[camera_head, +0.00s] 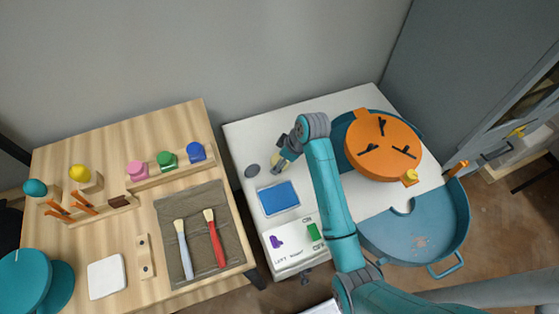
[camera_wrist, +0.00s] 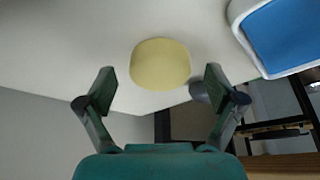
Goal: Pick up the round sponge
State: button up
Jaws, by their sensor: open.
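The round sponge (camera_wrist: 160,63) is a pale yellow disc on the white table top (camera_wrist: 60,50). In the wrist view it lies centrally, just beyond and between my two fingertips. My gripper (camera_wrist: 159,80) is open, with a finger on each side and nothing held. I cannot tell the exact height of the gripper above the sponge.
A blue pad in a white tray (camera_head: 279,197) lies close by. A wooden table (camera_head: 120,225) with brushes stands at the left.

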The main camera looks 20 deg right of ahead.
jog(key=c, duration=0.9)
jog(key=shift+c, duration=0.2)
